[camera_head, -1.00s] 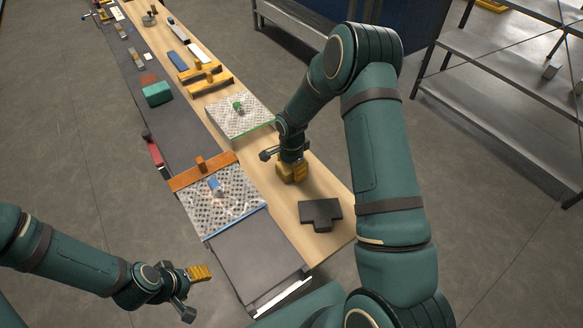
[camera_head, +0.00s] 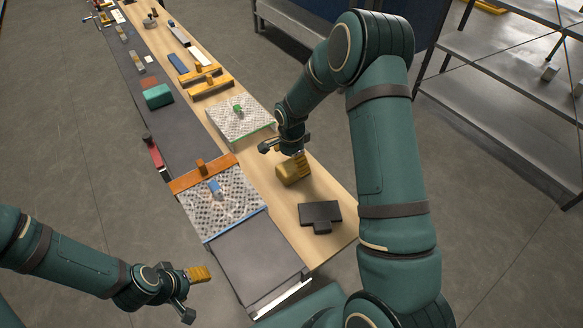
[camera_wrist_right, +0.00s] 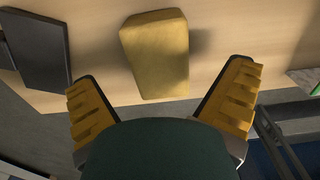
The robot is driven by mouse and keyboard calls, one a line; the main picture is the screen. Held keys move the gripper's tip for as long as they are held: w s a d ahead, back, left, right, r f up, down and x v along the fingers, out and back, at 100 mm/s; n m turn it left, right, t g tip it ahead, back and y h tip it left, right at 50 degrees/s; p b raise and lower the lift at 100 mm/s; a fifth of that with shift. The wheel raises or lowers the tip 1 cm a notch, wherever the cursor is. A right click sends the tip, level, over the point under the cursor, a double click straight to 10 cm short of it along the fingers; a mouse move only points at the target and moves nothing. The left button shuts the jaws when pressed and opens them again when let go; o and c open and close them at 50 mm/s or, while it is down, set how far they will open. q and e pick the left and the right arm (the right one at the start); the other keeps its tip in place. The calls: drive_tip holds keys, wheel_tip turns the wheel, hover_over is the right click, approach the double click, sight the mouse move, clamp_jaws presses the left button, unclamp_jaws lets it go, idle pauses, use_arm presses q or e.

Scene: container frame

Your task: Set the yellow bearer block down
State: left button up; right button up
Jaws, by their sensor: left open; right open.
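The yellow bearer block (camera_head: 293,170) rests on the wooden bench top near its right edge. My right gripper (camera_head: 291,151) is above and just behind the block, apart from it. In the right wrist view the block (camera_wrist_right: 156,54) lies on the wood beyond my spread, empty fingers (camera_wrist_right: 163,100). My left gripper (camera_head: 193,288) is at the lower left, over the floor beside the bench, and is open and empty.
A black T-shaped block (camera_head: 320,215) lies on the wood in front of the yellow block. Perforated plates with blue (camera_head: 222,203) and green (camera_head: 240,117) handles lie to the left. Two yellow handled bars (camera_head: 211,86) lie further back.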

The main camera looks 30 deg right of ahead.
sight(291, 165)
wheel_tip(291, 165, up, 8)
drive_tip(key=shift+f+p, duration=0.15)
drive_tip(key=shift+p, duration=0.2)
